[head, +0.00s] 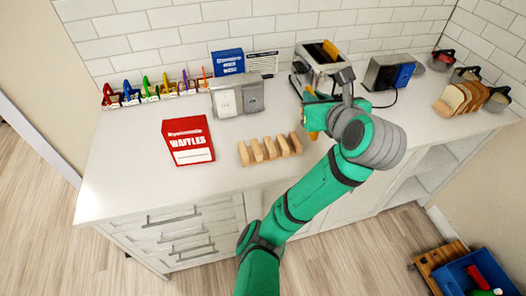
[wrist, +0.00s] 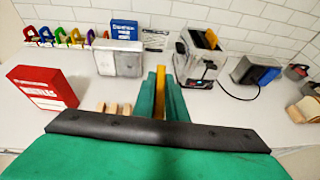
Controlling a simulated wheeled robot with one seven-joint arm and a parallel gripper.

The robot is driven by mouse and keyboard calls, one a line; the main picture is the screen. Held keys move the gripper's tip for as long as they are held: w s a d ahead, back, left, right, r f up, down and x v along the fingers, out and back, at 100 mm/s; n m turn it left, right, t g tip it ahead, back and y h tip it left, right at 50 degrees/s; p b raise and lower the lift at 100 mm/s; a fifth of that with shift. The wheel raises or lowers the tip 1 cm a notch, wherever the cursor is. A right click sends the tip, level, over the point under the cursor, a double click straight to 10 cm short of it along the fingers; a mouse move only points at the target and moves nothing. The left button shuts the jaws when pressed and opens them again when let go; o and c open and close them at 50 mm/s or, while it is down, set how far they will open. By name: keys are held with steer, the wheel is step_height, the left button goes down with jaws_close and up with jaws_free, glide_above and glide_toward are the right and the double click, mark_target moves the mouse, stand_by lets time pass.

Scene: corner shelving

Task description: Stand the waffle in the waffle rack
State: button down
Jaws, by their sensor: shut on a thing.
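My gripper (head: 311,104) is shut on a yellow-brown waffle (head: 313,122), held above the counter in front of the toaster. In the wrist view the waffle (wrist: 160,78) shows edge-on between the two green fingers (wrist: 160,98). The wooden waffle rack (head: 270,149), with several upright dividers, stands on the counter left of my gripper and nearer the front edge. In the wrist view the rack (wrist: 114,108) is partly hidden by my gripper body. No waffle is seen in the rack.
The silver toaster (head: 318,68) stands behind my gripper with a yellow-brown piece (head: 330,49) in a slot. A red waffles box (head: 188,141) stands left of the rack. A grey double container (head: 237,98) is behind it. The counter (head: 225,128) between them is clear.

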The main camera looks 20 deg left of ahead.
steer(key=s+a+f+n+y, duration=0.1)
steer(key=s+f, duration=0.2)
steer(key=f, duration=0.1)
glide_above(270, 148)
steer(key=s+d, duration=0.1)
steer(key=s, duration=0.1)
step_height(270, 148, down, 5)
steer(key=w+a+f, duration=0.2)
steer(key=a+f, duration=0.1)
steer(key=f, duration=0.5)
steer(key=shift+w+a+f+g, duration=0.15)
steer(key=shift+a+f+g, duration=0.1)
steer(key=shift+g, duration=0.15)
steer(key=c, duration=1.8)
jaws_free()
steer(key=shift+f, duration=0.1)
steer(key=shift+o, duration=0.2)
